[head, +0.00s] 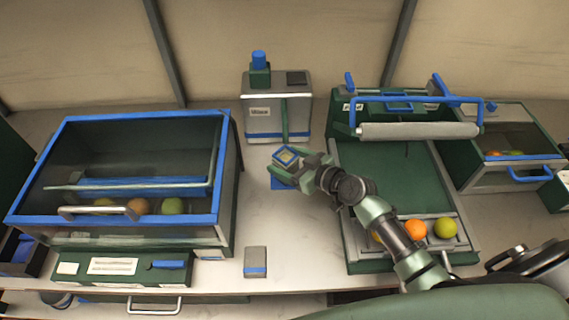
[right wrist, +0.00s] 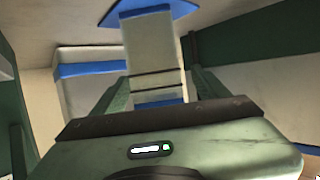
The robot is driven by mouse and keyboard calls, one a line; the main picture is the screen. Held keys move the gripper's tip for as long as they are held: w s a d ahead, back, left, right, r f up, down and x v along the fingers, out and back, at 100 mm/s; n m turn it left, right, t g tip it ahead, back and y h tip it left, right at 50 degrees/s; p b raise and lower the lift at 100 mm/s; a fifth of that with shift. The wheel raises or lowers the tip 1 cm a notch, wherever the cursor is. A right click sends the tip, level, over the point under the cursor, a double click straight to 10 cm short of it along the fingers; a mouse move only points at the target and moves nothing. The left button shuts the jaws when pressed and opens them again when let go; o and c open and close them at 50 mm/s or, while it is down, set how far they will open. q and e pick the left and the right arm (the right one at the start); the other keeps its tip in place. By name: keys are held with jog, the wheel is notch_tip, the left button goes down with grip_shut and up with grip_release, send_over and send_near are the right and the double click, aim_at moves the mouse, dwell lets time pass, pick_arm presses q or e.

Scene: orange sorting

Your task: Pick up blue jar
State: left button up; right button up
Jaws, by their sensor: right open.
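A small pale jar with blue edges (head: 286,156) stands near the middle of the counter, close to a blue patch (head: 279,184). My right gripper (head: 294,168) reaches it from the right, with its fingers open around the jar. In the right wrist view, the pale jar with blue bands (right wrist: 153,52) lies between the two open fingers (right wrist: 157,92). I cannot tell if either finger touches it. A second small grey jar with a blue band (head: 256,258) stands near the front edge. My left gripper is not in view.
A blue-rimmed glass case (head: 226,175) with fruit stands at left. A grey and green machine (head: 262,118) is behind the jar. A green sorting tray (head: 395,170) with a roller and oranges is at right, beneath my right arm. The front middle counter is mostly free.

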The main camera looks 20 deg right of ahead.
jog(key=x, duration=0.3)
jog(key=shift+w+d+f+p, duration=0.1)
jog(key=shift+w+p, duration=0.1)
jog(key=shift+p, duration=0.1)
jog(key=shift+w+a+f, duration=0.15)
jog(key=shift+w+a, duration=0.05)
jog(key=shift+w, duration=0.05)
grip_shut()
